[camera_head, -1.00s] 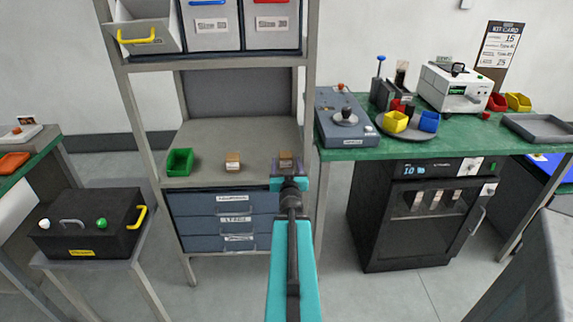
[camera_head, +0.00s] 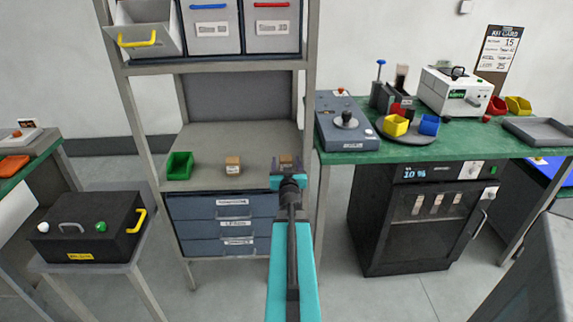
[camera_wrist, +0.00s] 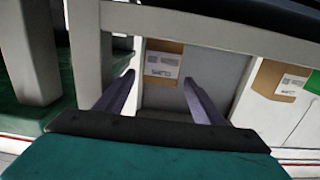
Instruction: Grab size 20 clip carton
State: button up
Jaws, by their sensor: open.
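Two small brown cartons with white labels stand on the rack's middle shelf. One carton (camera_head: 233,165) is left of my gripper (camera_head: 287,170) in the head view. The other is mostly hidden behind the gripper there. In the wrist view, one carton (camera_wrist: 163,62) shows between and beyond the two purple fingers of my open gripper (camera_wrist: 158,85). The other carton (camera_wrist: 278,80) is at the right there. The gripper holds nothing, and I cannot tell how far it is from the carton. The labels are too small to read, so I cannot tell which carton is size 20.
A green bin (camera_head: 180,166) stands at the shelf's left. Rack posts (camera_head: 309,120) and an upper shelf with labelled bins (camera_head: 212,30) bound the space. Labelled drawers (camera_head: 222,207) are below. A green bench (camera_head: 350,155) with equipment adjoins at right.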

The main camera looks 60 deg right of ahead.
jog(key=shift+x, duration=1.6)
jog(key=shift+c, duration=0.3)
jog(key=c, duration=1.1)
